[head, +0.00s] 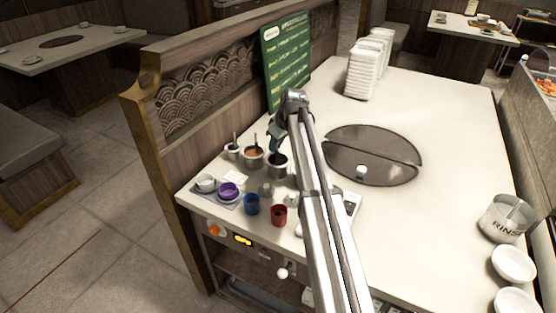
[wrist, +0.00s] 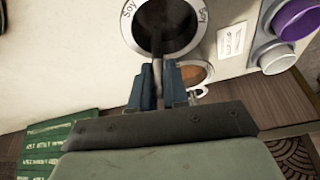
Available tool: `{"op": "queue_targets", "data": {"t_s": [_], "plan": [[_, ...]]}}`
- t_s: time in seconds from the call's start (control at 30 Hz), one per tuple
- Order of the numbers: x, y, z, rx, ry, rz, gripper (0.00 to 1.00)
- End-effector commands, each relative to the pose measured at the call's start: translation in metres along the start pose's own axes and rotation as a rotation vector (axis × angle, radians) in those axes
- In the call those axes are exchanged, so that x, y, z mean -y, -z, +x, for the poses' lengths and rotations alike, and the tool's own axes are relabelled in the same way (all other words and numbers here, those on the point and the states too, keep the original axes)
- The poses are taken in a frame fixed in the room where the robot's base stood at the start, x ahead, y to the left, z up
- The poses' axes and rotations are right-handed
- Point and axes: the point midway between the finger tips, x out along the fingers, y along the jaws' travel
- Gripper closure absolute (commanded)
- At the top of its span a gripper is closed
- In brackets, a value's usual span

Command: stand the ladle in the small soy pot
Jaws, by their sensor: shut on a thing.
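A metal pot marked "Soy" (wrist: 196,42) is near the top of the wrist view, with a dark inside. In the head view, the grey pot (head: 278,172) under my gripper appears to be this one. My gripper (wrist: 160,70) is shut on a thin dark handle, the ladle's (wrist: 158,68), which runs from between the blue fingertips into the pot's mouth. The ladle's bowl is hidden in the dark inside, so I cannot tell whether it touches the bottom. In the head view, my gripper (head: 276,148) is just above the pot's rim.
A pot of orange sauce (head: 253,160) with a utensil stands beside it, then a smaller pot (head: 232,153) with another. A green menu board (head: 286,62) rises behind.

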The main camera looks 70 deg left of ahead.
Motion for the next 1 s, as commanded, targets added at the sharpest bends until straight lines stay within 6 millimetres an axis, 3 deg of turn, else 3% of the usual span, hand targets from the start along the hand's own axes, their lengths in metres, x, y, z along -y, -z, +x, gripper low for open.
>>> {"op": "queue_targets", "data": {"t_s": [0.13,0.17,0.4,0.47,0.63,1.0], "plan": [[0.0001,-0.0005,0.001,0.001,0.001,0.0,1.0],[0.0001,-0.0005,0.001,0.001,0.001,0.0,0.84],[0.0001,-0.0005,0.0009,0.001,0.001,0.0,0.61],[0.0001,-0.0004,0.0008,0.001,0.001,0.0,0.56],[0.0001,-0.0004,0.0007,0.001,0.001,0.0,0.56],[0.0001,-0.0004,0.0007,0.001,0.001,0.0,0.22]]}}
